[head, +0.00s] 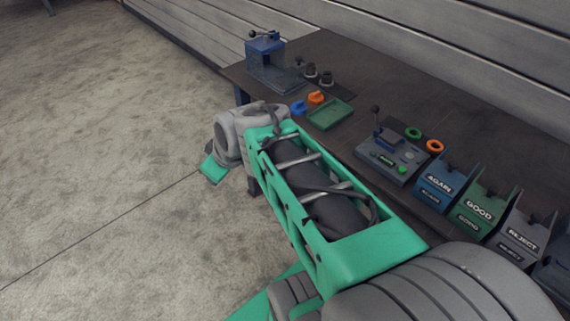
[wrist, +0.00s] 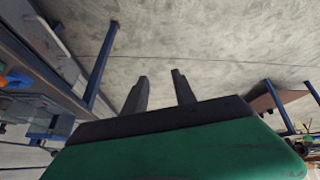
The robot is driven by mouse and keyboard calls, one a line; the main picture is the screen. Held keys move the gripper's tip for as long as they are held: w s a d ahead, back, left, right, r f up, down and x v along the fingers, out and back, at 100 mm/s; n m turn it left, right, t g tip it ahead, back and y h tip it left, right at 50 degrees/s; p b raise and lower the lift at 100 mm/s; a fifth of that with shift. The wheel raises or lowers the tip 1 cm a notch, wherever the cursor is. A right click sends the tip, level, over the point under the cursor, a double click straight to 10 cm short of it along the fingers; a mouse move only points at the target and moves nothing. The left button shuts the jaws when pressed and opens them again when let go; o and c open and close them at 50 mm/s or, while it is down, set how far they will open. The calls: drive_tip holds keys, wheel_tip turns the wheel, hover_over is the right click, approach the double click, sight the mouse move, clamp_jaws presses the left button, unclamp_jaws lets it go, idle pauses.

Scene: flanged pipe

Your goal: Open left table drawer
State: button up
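The dark worktable (head: 330,60) runs diagonally across the head view, and my arm covers part of its front edge. No drawer front shows in that view. In the wrist view, a pale grey panel (wrist: 62,42) with a small dark piece on it sits under the table edge at the left. It looks like a drawer front, but I cannot tell which one. My gripper (wrist: 160,75) has two dark fingers apart with nothing between them. It points over bare floor, to the right of the panel and not touching it. The fingers are not visible in the head view.
A blue table leg (wrist: 100,65) stands between the panel and my fingers. On the table are a blue press-like device (head: 265,52), a green tray (head: 330,114), a grey station (head: 390,158) and labelled bins (head: 436,185). The floor (head: 100,130) at the left is clear.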

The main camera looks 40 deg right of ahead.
drive_tip(key=w+d+f+n+t+b, duration=0.2)
drive_tip(key=w+d+f+b, duration=0.1)
drive_tip(key=d+f+b, duration=0.35)
drive_tip(key=w+d+f+n+t+b, duration=0.1)
drive_tip(key=w+d+f+t+b, duration=0.15)
drive_tip(key=d+f+b, duration=0.4)
drive_tip(key=s+d+f+n+t+h+b, duration=0.1)
drive_tip(key=d+f+t+h+b, duration=0.2)
drive_tip(key=d+b, duration=0.4)
drive_tip(key=s+d+f+n+t+h+b, duration=0.15)
drive_tip(key=d+f+b, duration=0.3)
drive_tip(key=d, duration=0.45)
drive_tip(key=shift+m+h, duration=0.25)
drive_tip(key=shift+m, duration=0.1)
drive_tip(key=b+x, duration=0.1)
drive_tip(key=x, duration=0.2)
drive_tip(key=b+x, duration=0.1)
drive_tip(key=x, duration=0.3)
drive_tip(key=shift+w+a+r, duration=0.1)
drive_tip(key=shift+w+r, duration=0.1)
drive_tip(key=shift+w, duration=0.05)
drive_tip(key=shift+c, duration=0.4)
clamp_jaws()
